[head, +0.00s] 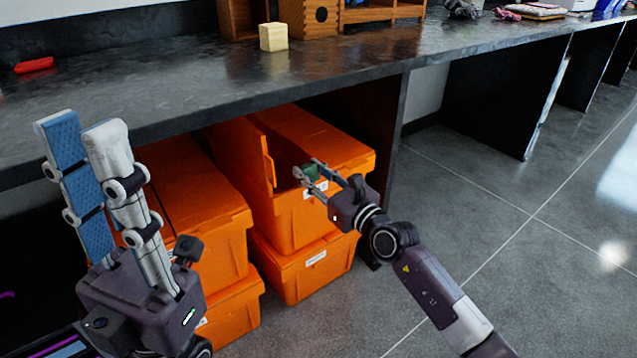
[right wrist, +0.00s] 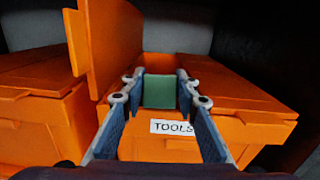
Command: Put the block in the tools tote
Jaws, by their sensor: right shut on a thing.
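A green block (right wrist: 159,91) is held between the fingertips of my right gripper (right wrist: 160,92), which is shut on it. In the head view the block (head: 311,172) is partly hidden by the fingers of my right gripper (head: 309,172). The orange tools tote (right wrist: 215,152) has a white label reading TOOLS and one lid flap standing up. In the head view the tote (head: 290,228) is on top of another orange tote, under the counter. The block is at the tote's opening; its exact height over the rim is unclear. My left gripper (head: 82,120) is open, empty and raised at the left.
Other orange totes (head: 200,200) stand left of the tools tote, with one below it (head: 315,275). The dark counter (head: 190,80) overhangs them. It carries a pale wooden cube (head: 273,38), wooden boxes (head: 308,17) and a red item (head: 34,65). The floor at right is clear.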

